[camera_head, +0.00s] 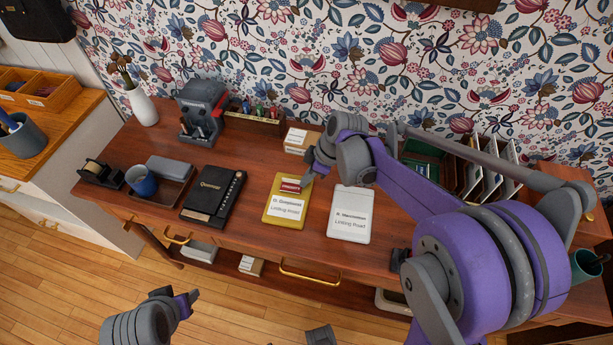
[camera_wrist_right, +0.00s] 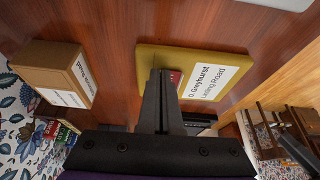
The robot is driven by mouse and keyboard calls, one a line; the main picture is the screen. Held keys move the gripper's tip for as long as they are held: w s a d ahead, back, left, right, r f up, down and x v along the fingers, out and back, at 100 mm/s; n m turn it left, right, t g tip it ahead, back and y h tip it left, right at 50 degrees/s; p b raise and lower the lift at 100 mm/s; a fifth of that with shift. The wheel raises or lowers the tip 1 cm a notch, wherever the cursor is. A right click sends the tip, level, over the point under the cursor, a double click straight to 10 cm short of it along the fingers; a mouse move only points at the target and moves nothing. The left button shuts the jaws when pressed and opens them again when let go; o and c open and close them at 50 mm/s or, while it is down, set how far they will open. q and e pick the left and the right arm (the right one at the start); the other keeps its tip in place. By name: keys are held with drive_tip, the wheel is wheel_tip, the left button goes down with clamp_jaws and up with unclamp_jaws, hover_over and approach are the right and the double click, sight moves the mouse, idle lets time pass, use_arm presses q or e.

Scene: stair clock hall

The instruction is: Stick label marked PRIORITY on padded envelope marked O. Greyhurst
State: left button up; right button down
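The yellow padded envelope marked O. Greyhurst (camera_head: 271,215) lies flat on the wooden desk; it also shows in the right wrist view (camera_wrist_right: 200,58). The red PRIORITY label (camera_head: 291,186) is at the envelope's upper part, above its white address panel; part of it shows beside my fingers in the right wrist view (camera_wrist_right: 176,77). My right gripper (camera_head: 306,181) is at the label's right end, its fingers together and shut on that edge. I cannot tell whether the label fully touches the envelope. My left gripper (camera_head: 191,299) is low, in front of the desk, away from the envelope; its finger gap is unclear.
A white envelope (camera_head: 349,215) lies right of the yellow one, and a black box-like binder (camera_head: 212,196) lies left. A small carton (camera_head: 298,141) stands behind. A blue cup (camera_head: 141,180), tape dispenser (camera_head: 100,172) and grey machine (camera_head: 202,108) are further left.

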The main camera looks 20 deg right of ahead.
drive_tip(key=c, duration=0.5)
unclamp_jaws()
drive_tip(key=shift+c, duration=0.2)
drive_tip(key=shift+r, duration=0.15)
wheel_tip(320, 180, up, 7)
drive_tip(key=p, duration=0.4)
idle(0.5)
drive_tip(key=shift+c, duration=0.2)
